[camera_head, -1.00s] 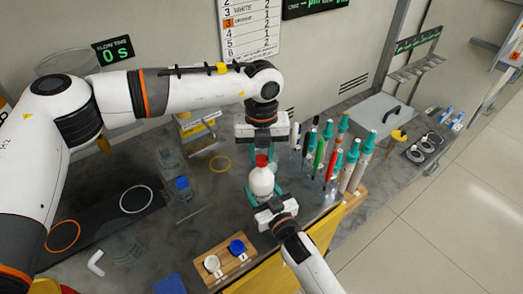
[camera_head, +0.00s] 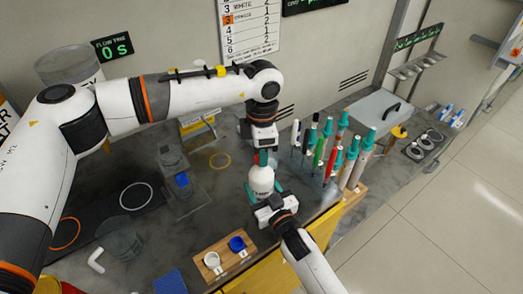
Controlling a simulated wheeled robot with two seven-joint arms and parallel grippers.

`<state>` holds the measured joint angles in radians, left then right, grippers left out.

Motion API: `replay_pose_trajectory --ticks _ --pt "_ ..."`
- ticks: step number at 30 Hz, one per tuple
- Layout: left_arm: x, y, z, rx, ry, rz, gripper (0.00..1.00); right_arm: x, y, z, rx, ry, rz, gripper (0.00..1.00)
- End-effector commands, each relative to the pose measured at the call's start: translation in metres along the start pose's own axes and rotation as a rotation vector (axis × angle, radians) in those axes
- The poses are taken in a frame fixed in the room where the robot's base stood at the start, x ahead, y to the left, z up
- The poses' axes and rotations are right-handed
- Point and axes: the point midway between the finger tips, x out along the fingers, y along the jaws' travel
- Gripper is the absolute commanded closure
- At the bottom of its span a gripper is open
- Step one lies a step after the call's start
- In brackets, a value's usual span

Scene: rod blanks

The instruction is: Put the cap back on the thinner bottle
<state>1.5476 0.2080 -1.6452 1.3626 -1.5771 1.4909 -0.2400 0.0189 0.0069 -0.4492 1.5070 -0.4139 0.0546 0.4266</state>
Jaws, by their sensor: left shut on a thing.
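The white bottle (camera_head: 261,181), with dark lettering too small to read, stands upright near the middle of the bench. That gripper points down from above and is shut on the cap. I cannot tell whether the cap touches the bottle's neck. My right gripper (camera_head: 264,190) comes from the front, with its teal fingers on both sides of the bottle's lower body, and appears shut on it.
A rack of several teal-capped tubes and pens (camera_head: 325,150) stands close on the right. A wooden tray (camera_head: 225,258) holds a white cup and a blue cup in front. A clear container (camera_head: 120,240) and a blue-marked vessel (camera_head: 182,180) stand left.

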Motion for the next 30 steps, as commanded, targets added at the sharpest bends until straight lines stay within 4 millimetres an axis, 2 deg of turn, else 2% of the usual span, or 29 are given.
replay_pose_trajectory --ticks 3,24,30 --pt "-0.0001 -0.0001 0.0001 0.285 0.001 -0.001 0.93 -0.0001 -0.0001 -0.0002 0.000 0.000 0.000 1.00" --pt "0.0005 -0.0002 0.0009 1.989 0.000 -0.006 0.93 -0.0002 0.0000 -0.0003 0.000 0.000 0.000 1.00" --pt "0.0008 -0.0004 0.0011 2.372 -0.001 -0.007 0.93 -0.0002 0.0001 -0.0004 0.000 0.001 0.000 1.00"
